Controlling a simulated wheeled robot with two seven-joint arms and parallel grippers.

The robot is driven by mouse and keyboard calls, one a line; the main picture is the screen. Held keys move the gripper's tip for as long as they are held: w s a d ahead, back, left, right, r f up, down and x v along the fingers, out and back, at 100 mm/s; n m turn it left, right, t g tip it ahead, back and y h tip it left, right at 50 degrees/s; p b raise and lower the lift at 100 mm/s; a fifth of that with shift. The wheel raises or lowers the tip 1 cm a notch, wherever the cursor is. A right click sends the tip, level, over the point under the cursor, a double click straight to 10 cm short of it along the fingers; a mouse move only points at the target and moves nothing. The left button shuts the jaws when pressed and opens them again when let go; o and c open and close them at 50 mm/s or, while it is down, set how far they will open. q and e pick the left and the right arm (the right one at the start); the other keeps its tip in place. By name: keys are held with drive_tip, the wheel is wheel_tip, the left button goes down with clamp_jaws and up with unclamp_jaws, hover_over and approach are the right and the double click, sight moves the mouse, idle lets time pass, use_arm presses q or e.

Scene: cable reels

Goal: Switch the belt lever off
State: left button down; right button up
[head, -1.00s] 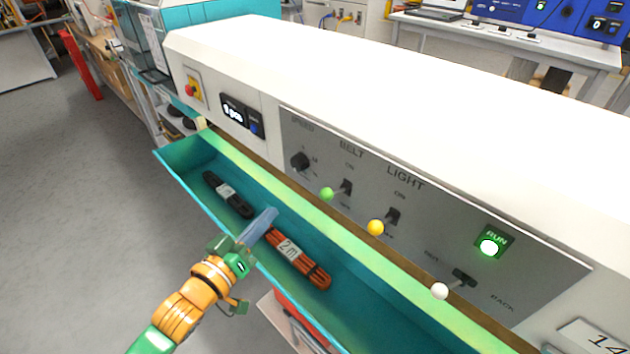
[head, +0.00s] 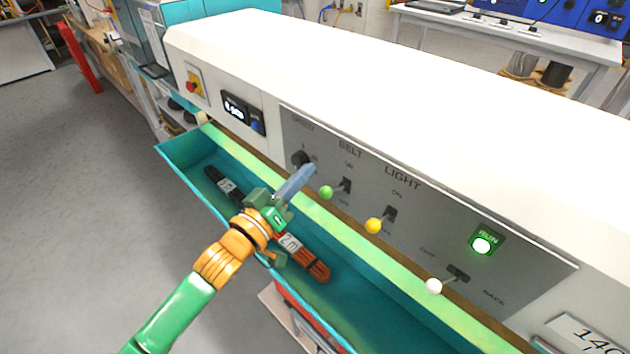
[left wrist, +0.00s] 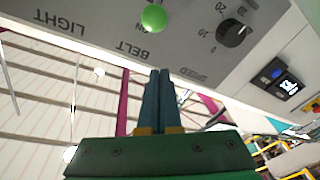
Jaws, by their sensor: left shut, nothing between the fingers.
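The belt lever (head: 326,192) has a green ball knob and sits under the BELT label on the grey panel (head: 420,240). My right gripper is not in view.
The speed knob (head: 300,158) is left of the belt lever. A yellow light lever (head: 374,226) and a white-knobbed lever (head: 434,286) are to the right. The RUN lamp (head: 482,244) glows green. A teal trough (head: 380,318) with cable bundles runs below the panel.

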sight(335, 190)
use_arm(q)
drive_tip(key=d+f, duration=0.2)
drive_tip(key=f, duration=0.1)
drive_tip(key=shift+d+p, duration=0.2)
drive_tip(key=shift+p, duration=0.2)
drive_tip(key=shift+f, duration=0.15)
